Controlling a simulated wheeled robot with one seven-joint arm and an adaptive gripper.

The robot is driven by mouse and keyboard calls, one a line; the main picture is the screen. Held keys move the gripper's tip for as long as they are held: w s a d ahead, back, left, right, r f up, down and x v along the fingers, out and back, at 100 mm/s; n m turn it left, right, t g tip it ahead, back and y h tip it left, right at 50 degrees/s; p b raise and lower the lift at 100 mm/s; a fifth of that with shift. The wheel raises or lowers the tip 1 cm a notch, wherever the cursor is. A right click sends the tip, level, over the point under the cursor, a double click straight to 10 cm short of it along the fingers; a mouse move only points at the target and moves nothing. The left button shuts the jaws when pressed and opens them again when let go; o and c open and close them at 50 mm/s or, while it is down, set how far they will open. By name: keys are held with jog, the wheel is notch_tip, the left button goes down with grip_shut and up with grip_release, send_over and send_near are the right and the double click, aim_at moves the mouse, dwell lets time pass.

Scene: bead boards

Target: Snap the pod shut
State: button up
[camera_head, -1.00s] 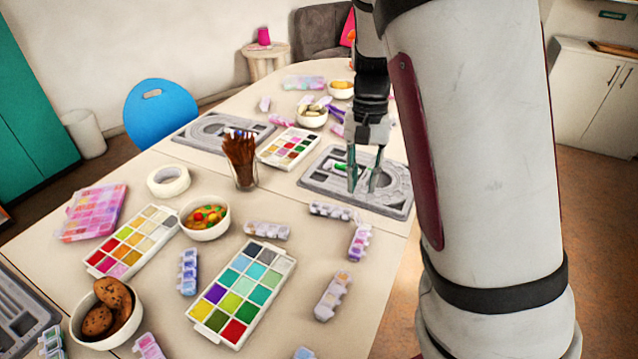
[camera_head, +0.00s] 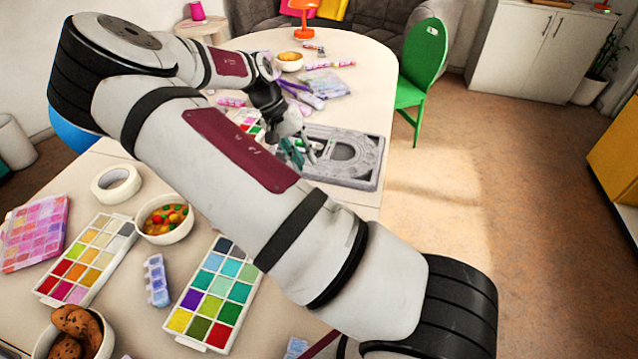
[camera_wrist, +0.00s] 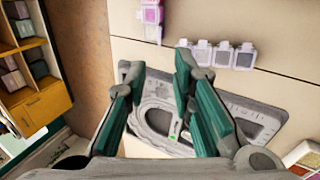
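A pod strip (camera_wrist: 220,56) of several small compartments lies on the table beside the bead board in the wrist view. A second pod strip (camera_wrist: 152,22), pink and white, lies near it at the top. I cannot tell which lids are open. My gripper (camera_wrist: 160,64) is open, its two green-padded fingers apart and nothing visible between them. It is above the grey bead board (camera_wrist: 262,120). In the head view my gripper (camera_head: 305,163) is over the left part of the same board (camera_head: 345,180); my arm hides the table in front of it.
A small green-and-white item (camera_wrist: 175,128) lies on the board. Paint-like bead trays (camera_head: 215,295), a bowl of colourful beads (camera_head: 165,220), a tape roll (camera_head: 115,184) and a bowl of cookies (camera_head: 75,335) stand at left. A green chair (camera_head: 424,60) stands beyond the table's right edge.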

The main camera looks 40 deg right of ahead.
jog(key=x, duration=1)
jog(key=shift+p, duration=0.4)
grip_shut()
